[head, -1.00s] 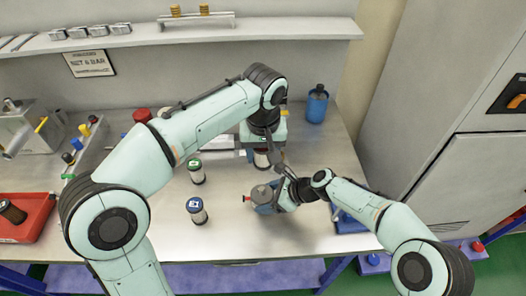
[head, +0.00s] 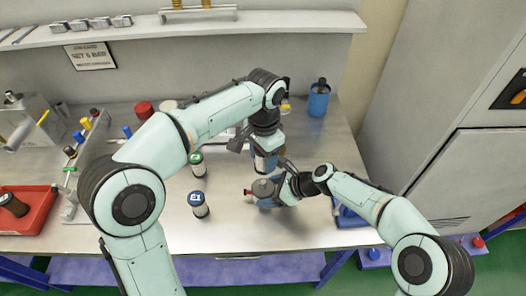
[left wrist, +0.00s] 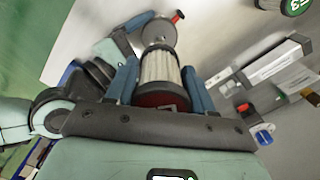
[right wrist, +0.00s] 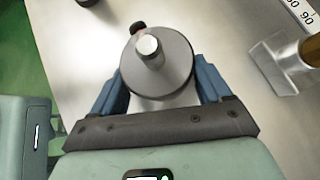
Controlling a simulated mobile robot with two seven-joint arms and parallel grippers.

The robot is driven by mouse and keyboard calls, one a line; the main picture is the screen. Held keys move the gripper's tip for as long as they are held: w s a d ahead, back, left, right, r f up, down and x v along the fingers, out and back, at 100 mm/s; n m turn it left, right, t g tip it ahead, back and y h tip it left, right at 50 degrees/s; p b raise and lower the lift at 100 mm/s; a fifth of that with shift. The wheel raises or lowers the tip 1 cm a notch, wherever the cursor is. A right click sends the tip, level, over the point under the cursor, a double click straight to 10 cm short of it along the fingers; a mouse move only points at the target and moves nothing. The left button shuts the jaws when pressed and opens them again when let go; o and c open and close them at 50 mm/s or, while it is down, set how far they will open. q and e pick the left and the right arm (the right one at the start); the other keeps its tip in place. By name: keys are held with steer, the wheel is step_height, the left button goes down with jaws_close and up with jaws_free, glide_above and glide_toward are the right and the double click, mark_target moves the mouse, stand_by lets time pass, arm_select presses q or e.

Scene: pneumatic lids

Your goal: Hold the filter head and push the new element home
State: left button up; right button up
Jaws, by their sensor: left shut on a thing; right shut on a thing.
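The new element, a white pleated cylinder with a dark red end (left wrist: 160,75), is between the blue fingers of my left gripper (left wrist: 160,88), which is shut on it.
A green-labelled cartridge (head: 197,163) and a blue-labelled one (head: 199,205) stand left of the filter head. A red tray (head: 35,218) is at far left, a blue canister (head: 318,98) at back right.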

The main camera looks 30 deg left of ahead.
arm_select(q)
steer(key=shift+f, duration=2.9)
steer(key=shift+f, duration=0.5)
steer(key=shift+r, duration=0.15)
steer(key=shift+f, duration=0.2)
stand_by(1.7)
steer(key=shift+r, duration=0.2)
steer(key=shift+a+f, duration=0.15)
steer(key=shift+f, duration=0.35)
stand_by(1.2)
steer(key=shift+r, duration=0.15)
